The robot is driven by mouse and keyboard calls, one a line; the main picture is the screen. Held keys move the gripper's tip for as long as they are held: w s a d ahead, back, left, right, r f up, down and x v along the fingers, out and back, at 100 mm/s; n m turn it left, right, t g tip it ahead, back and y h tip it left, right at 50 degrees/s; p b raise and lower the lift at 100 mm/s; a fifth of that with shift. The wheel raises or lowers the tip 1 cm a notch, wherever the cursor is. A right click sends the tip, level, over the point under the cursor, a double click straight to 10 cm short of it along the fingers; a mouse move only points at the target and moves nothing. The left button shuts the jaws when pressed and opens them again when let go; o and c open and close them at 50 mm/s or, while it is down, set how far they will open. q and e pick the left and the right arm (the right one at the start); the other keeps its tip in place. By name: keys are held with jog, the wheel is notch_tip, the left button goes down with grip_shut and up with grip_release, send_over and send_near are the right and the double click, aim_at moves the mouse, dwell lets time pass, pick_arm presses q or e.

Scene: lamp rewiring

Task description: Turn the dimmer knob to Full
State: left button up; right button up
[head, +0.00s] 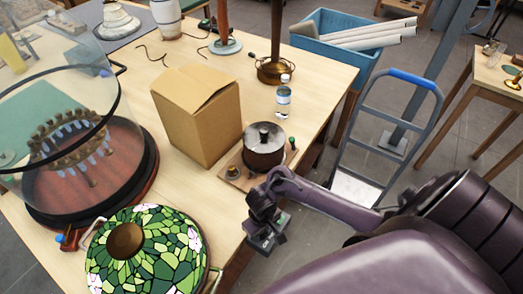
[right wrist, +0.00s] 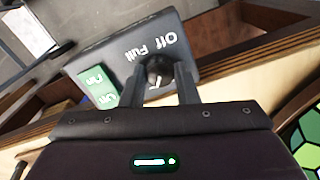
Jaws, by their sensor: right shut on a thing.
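The dimmer is a dark box (right wrist: 120,50) at the table's edge, lettered "Off" and "Full" in white. It also shows in the head view, just past the table edge (head: 262,243). Its round dark knob (right wrist: 158,70) sits between the two fingers of my right gripper (right wrist: 160,80), which is shut on it. A small white mark shows on the knob's near side; I cannot tell which setting it points to. A green rocker switch (right wrist: 97,87) is beside the knob. In the head view my right gripper (head: 263,216) hides the knob. My left gripper is not in view.
A wooden board with a round dark metal pot (head: 264,150) lies close behind the gripper. A cardboard box (head: 196,118), a small bottle (head: 283,97) and a green stained-glass shade (head: 150,252) stand on the table. A hand truck (head: 385,130) stands right of the table.

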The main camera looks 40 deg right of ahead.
jog(key=shift+w+d+r, duration=0.1)
jog(key=shift+w, duration=0.05)
dwell(0.4)
jog(key=o, duration=0.7)
jog(key=shift+o, duration=1.3)
